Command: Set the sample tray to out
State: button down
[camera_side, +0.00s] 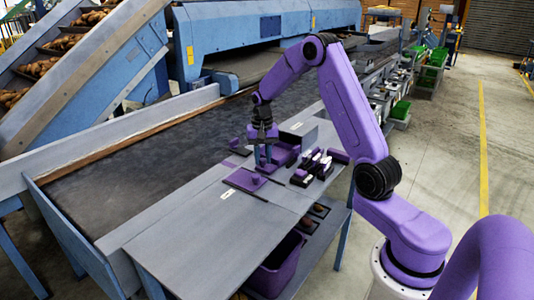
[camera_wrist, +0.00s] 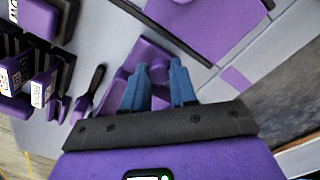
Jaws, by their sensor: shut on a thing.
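My gripper (camera_side: 266,162) is low over the grey worktable, its two blue fingers pointing down. In the wrist view the fingers (camera_wrist: 158,80) are closed around a small purple part, largely hidden between them. This part seems to belong to a purple tray-like piece (camera_wrist: 148,50), which I take for the sample tray. In the side view a purple tray (camera_side: 287,153) shows just behind and right of the fingers. I cannot tell how far along its travel it stands. A flat purple plate (camera_side: 243,179) with dark edges lies in front; it also shows in the wrist view (camera_wrist: 205,22).
Several black-and-purple devices with white labels (camera_side: 312,168) stand right of the gripper. The dark conveyor belt (camera_side: 150,165) runs along the left. A purple bin (camera_side: 275,268) is below. The table's near left part is clear.

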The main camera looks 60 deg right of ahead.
jog(key=shift+a, duration=0.35)
jog(key=c, duration=1.2)
grip_release()
jog(key=shift+r, duration=0.1)
jog(key=shift+o, duration=0.2)
jog(key=shift+d, duration=0.1)
jog(key=shift+r, duration=0.2)
notch_tip(320, 180, up, 17)
